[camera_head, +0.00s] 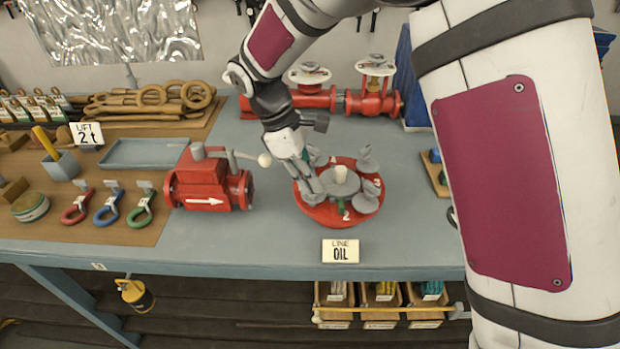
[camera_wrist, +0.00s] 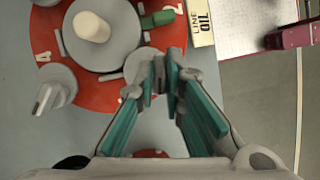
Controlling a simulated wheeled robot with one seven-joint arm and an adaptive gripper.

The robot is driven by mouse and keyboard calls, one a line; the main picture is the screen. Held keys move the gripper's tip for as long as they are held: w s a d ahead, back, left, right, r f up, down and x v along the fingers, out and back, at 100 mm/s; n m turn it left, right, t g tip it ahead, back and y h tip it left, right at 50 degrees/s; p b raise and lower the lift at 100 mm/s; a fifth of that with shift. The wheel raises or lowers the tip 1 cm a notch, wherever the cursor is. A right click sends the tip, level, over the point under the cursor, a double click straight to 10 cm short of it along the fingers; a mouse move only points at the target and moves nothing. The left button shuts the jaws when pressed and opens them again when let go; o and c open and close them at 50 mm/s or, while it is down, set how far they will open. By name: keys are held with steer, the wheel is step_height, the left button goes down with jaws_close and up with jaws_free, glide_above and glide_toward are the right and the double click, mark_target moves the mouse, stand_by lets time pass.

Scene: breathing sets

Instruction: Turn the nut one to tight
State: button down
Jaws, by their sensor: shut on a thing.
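A red round flange (camera_head: 322,213) lies on the bench with a grey disc (camera_head: 341,182) and a cream peg (camera_head: 341,173) at its centre. Grey winged nuts stand around its rim beside white numbers. My gripper (camera_head: 308,182) reaches down at the flange's left side. In the wrist view my gripper (camera_wrist: 161,78) is shut on nut one (camera_wrist: 139,64), beside the number 1. Another winged nut (camera_wrist: 54,90) is at the left in the wrist view, apart from my fingers. A green tab (camera_wrist: 158,19) shows by the disc.
A red valve (camera_head: 208,184) with a lever stands left of the flange. Red pipework (camera_head: 376,103) stands behind it. The "LINE OIL" sign (camera_head: 341,251) stands at the front edge. Coloured shackles (camera_head: 108,205) and a blue tray (camera_head: 145,153) are farther left.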

steer(key=m+g, duration=0.1)
steer(key=m, duration=0.2)
steer(key=m+y+b, duration=0.1)
steer(key=m, duration=0.1)
steer(key=shift+w+m+g, duration=0.2)
steer(key=shift+m+g, duration=0.2)
stand_by(0.4)
steer(key=c, duration=1.7)
jaws_free()
steer(key=shift+v, duration=6)
steer(key=shift+d, duration=0.25)
